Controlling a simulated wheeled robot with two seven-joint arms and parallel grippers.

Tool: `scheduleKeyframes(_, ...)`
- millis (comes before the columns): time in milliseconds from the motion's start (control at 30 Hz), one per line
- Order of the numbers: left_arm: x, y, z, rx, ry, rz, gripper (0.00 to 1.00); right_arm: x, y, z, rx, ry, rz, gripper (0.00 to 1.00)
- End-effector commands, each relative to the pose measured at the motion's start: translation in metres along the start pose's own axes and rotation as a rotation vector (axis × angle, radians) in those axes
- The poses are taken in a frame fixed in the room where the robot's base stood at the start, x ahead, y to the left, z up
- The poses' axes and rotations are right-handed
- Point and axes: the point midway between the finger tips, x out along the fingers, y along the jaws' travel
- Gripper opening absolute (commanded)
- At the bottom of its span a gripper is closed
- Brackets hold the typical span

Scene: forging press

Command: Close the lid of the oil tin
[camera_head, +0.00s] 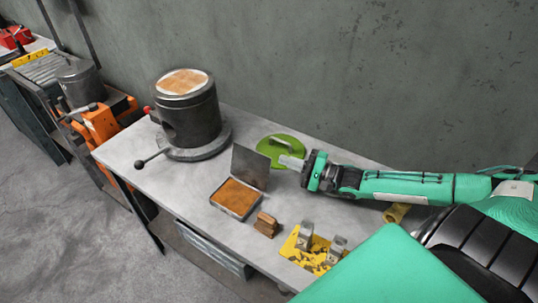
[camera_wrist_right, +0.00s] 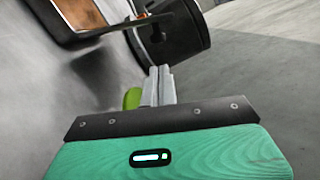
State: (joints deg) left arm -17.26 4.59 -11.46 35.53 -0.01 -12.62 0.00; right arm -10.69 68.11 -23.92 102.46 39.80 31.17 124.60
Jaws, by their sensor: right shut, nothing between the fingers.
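The oil tin (camera_head: 236,215) is a shallow square tray with an orange-brown inside, on the grey table. Its lid (camera_head: 250,167) is a flat grey plate standing up roughly vertical along the tin's back edge, so the tin is open. My right gripper (camera_head: 283,160) reaches in from the right, behind and to the right of the lid, apart from it and over the green round object. Its pale fingers are shut and empty, and they show in the right wrist view (camera_wrist_right: 161,84). A brown, dark-rimmed part of the tin (camera_wrist_right: 84,14) shows at that view's top left. My left gripper is not in view.
The green round object with a handle (camera_head: 268,146) lies behind the lid. A dark cylinder (camera_head: 190,118) with a lever stands at the back left. A small brown block (camera_head: 266,224) and a yellow plate with metal pieces (camera_head: 310,250) are in front. The table's left front corner is clear.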

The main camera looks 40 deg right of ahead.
Motion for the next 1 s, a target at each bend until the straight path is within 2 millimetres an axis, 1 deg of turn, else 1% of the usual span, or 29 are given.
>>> scheduleKeyframes(33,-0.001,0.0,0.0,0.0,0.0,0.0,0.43,0.007,-0.002,0.001,-0.001,-0.001,-0.004,0.0)
scheduleKeyframes(300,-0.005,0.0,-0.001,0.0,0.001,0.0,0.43,0.038,-0.002,0.001,-0.002,-0.001,-0.004,0.0)
scheduleKeyframes(500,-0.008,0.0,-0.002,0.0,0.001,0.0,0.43,0.055,-0.001,0.001,0.0,0.0,-0.002,0.0)
scheduleKeyframes(700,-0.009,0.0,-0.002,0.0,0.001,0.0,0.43,0.062,-0.001,0.001,-0.001,-0.001,0.0,0.0)
scheduleKeyframes(1000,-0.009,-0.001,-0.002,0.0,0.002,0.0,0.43,0.063,0.0,0.0,-0.001,0.0,0.0,0.0)
